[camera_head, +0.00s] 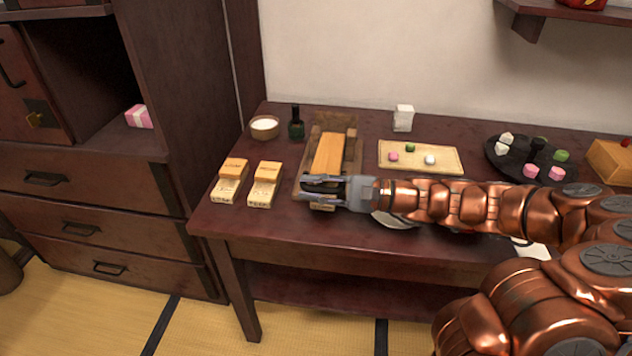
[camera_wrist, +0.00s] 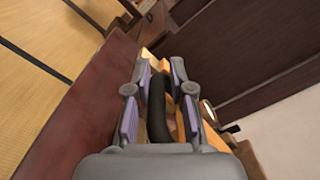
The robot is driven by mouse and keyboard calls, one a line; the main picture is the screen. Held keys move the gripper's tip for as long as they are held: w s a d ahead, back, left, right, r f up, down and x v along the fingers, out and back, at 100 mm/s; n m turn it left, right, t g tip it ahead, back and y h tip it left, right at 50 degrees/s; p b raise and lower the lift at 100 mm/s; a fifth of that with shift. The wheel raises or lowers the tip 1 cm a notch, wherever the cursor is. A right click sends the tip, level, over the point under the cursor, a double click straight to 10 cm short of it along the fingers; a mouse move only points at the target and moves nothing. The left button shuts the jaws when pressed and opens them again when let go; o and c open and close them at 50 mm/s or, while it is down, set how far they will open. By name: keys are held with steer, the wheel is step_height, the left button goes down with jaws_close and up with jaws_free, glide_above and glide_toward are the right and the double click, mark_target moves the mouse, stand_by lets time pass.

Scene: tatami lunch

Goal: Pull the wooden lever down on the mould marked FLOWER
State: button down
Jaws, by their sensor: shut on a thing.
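The wooden press (camera_head: 353,150) stands near the table's left end, with a dark frame and a long orange wooden lever (camera_head: 326,154) lying along it. A pale labelled block (camera_head: 322,207) shows at its front, under my gripper; its lettering is too small to read. My gripper (camera_head: 318,187) is at the near end of the lever, reaching in from the right. In the wrist view, my gripper's (camera_wrist: 160,95) purple-padded fingers stand either side of a black curved handle (camera_wrist: 157,108), with orange wood around it. The fingers hide part of the press.
Two pale labelled wooden moulds (camera_head: 229,182) (camera_head: 264,184) stand left of the press. Behind are a white-filled bowl (camera_head: 265,125) and a dark green bottle (camera_head: 296,126). A wooden board (camera_head: 440,157) with sweets and a black plate (camera_head: 512,170) lie to the right.

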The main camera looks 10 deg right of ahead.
steer(key=shift+w+d+f, duration=0.2)
steer(key=shift+w+f, duration=0.05)
steer(key=c, duration=1.3)
jaws_free()
steer(key=shift+w, duration=0.1)
steer(key=shift+o, duration=0.8)
steer(key=shift+a, duration=0.15)
steer(key=v, duration=1.2)
